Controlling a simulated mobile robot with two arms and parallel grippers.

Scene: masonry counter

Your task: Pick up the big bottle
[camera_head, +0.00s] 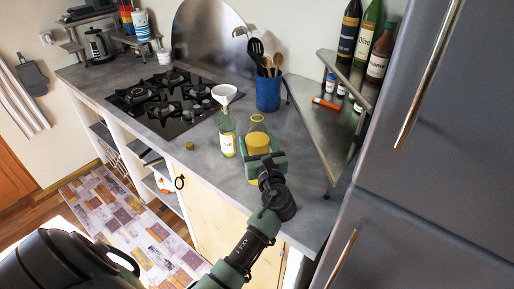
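A clear bottle with yellow contents (257,141) stands upright on the grey counter, near its front edge. My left gripper (262,160) is right at it, in front of its lower part and hiding much of it. I cannot tell whether the fingers are closed on it or only around it. Beside it on the left stands a green bottle (227,141) with a pale label, and a white funnel (224,94) sits in its neck. Several tall bottles, including a green one (367,33), stand on the corner shelf at right. My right gripper is not in view.
A blue utensil holder (268,93) stands behind the bottles. A metal corner shelf (322,112) and the grey fridge (432,140) close off the right side. A gas hob (163,101) lies to the left. Some counter between hob and bottles is clear.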

